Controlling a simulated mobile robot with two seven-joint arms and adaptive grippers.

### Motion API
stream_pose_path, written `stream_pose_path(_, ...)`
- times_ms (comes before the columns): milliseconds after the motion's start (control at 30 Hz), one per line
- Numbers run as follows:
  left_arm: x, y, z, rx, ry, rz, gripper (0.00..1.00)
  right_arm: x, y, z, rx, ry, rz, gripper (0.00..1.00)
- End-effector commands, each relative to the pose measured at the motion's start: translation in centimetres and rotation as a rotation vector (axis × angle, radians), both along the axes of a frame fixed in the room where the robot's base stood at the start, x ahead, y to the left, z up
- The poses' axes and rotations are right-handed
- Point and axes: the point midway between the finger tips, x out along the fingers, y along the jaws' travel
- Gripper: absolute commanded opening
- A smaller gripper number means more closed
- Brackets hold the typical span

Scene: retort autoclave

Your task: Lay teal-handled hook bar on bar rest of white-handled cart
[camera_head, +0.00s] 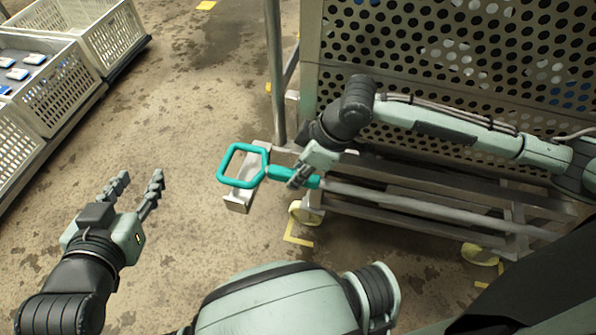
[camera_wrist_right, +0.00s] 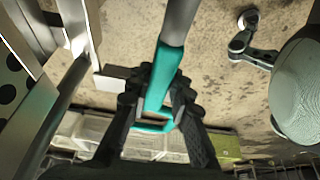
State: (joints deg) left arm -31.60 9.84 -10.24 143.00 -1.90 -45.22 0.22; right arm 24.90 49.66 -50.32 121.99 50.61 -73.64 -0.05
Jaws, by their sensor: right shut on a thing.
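The hook bar's teal handle (camera_head: 243,166) has a loop at its left end, and its grey shaft (camera_head: 430,207) runs right along the cart's lower side. My right gripper (camera_head: 303,172) is shut on the teal grip just right of the loop. In the right wrist view the teal handle (camera_wrist_right: 166,72) lies between the fingers. A pale bracket with a turned-up lip (camera_head: 238,203) sticks out from the cart's left end, under the loop; I cannot tell whether they touch. The cart (camera_head: 420,45) has a perforated side. My left gripper (camera_head: 140,180) is open and empty above the floor.
A grey upright post (camera_head: 275,75) rises at the cart's left end. Open floor lies between crates and cart.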

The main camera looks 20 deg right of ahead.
Motion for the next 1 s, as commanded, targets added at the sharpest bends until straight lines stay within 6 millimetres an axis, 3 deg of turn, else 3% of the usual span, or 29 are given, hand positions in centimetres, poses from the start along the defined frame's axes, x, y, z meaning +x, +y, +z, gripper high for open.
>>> stream_pose_path(133, 0.3, -0.6, 0.7, -0.017, -0.041, -0.010, 0.40, 0.1, 0.1, 0.0, 0.003, -0.005, 0.000, 0.00)
stream_pose_path(700, 1.0, -2.3, 3.4, -0.072, -0.168, -0.041, 0.40, 0.1, 0.1, -3.7, 0.003, -0.002, 0.000, 0.00)
stream_pose_path(1000, 1.1, -2.7, 3.9, -0.082, -0.191, -0.047, 0.40, 0.1, 0.1, -4.3, 0.003, -0.004, 0.001, 0.00)
